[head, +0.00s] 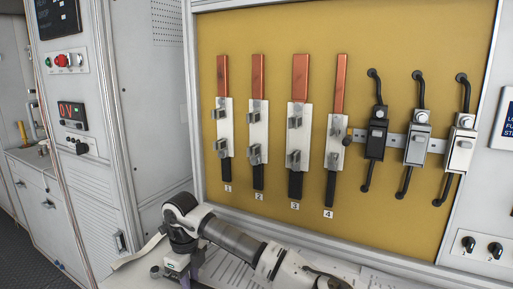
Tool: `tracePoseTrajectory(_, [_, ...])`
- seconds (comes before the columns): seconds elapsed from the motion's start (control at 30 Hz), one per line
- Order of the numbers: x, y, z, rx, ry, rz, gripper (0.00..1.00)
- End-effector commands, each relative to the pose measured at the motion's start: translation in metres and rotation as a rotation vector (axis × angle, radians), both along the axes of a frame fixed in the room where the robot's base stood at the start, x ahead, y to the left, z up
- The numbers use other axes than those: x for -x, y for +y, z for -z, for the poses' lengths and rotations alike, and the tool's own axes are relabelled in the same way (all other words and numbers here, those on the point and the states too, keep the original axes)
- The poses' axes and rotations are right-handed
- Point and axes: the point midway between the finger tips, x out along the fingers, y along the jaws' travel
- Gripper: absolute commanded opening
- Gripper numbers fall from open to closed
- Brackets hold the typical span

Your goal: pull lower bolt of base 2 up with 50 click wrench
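Base 2 (257,133) is a white upright plate on the tan panel, above the label "2". A copper bar (258,76) rises from its top and a black cable end leaves its bottom. Its lower bolt (254,154) is a small grey metal piece on the lower part of the plate. A similar upper piece (253,118) sits above it. The picture is too small to show the bolt's exact state. My arm crosses the bottom of the view and leaves at the lower edge. My gripper is out of view, and I see no click wrench.
Base 1 (225,125) is left of base 2; base 3 (299,136) and base 4 (334,135) are right. Three fuse holders (416,146) with black cables hang further right. A pale work surface with papers lies below the panel. A grey cabinet (150,110) stands left.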

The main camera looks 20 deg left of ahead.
Motion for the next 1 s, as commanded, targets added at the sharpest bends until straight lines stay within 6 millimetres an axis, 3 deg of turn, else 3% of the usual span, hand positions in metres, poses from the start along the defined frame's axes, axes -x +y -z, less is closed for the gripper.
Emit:
tracePoseTrajectory(0.6, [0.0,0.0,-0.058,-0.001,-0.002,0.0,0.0])
tracePoseTrajectory(1.0, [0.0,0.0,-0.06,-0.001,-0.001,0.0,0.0])
